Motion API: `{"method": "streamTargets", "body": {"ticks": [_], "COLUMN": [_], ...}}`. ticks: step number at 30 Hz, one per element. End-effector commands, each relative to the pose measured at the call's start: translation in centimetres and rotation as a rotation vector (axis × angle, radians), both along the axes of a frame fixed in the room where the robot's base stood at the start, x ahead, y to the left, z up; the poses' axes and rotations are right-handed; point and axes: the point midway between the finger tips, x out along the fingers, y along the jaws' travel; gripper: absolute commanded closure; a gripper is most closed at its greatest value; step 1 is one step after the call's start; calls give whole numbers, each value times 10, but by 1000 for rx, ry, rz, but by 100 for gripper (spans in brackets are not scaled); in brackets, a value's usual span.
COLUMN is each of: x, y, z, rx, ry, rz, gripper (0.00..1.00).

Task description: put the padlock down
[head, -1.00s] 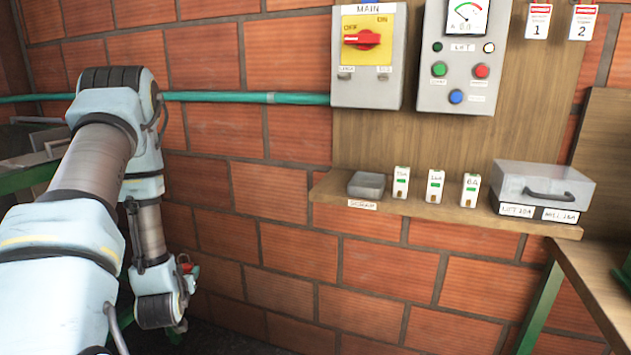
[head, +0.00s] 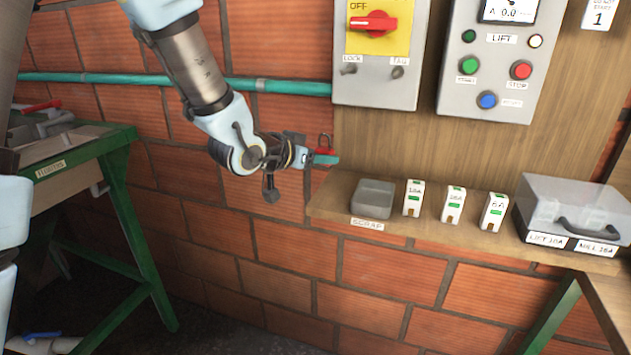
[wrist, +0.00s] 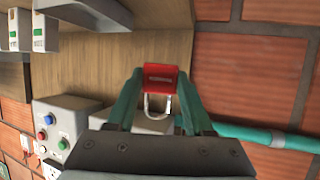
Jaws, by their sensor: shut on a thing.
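The padlock (wrist: 159,79) has a red body with a dark label band and a pale metal shackle. In the wrist view it sits between the green fingers of my gripper (wrist: 155,92), which is shut on it. In the head view, my gripper (head: 322,157) is just left of the shelf's left end and a little above it. The padlock shows there as a small red body with its shackle pointing up (head: 325,142). It is held in the air, in front of the brick wall and below the MAIN switch box.
The wooden shelf (head: 330,201) holds a SCRAP tray (head: 373,199), several small breakers (head: 453,204) and a clear-lidded box (head: 570,210). The MAIN switch box (head: 375,90) and LIFT panel (head: 487,95) hang above. A green pipe (head: 290,87) crosses the wall. A green-framed bench (head: 120,135) stands left.

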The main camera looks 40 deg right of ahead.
Motion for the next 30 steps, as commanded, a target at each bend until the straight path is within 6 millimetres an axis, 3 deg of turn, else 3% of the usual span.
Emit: {"method": "streamTargets", "body": {"ticks": [1,5,15,30], "x": [-12,-27,-31,-30], "y": [-6,-14,-15,-15], "z": [11,16,-31,-77], "rx": [-4,0,2,0], "ry": [-2,2,4,3], "rz": [-29,-67,-73,-72], "gripper": [100,100,100,100]}}
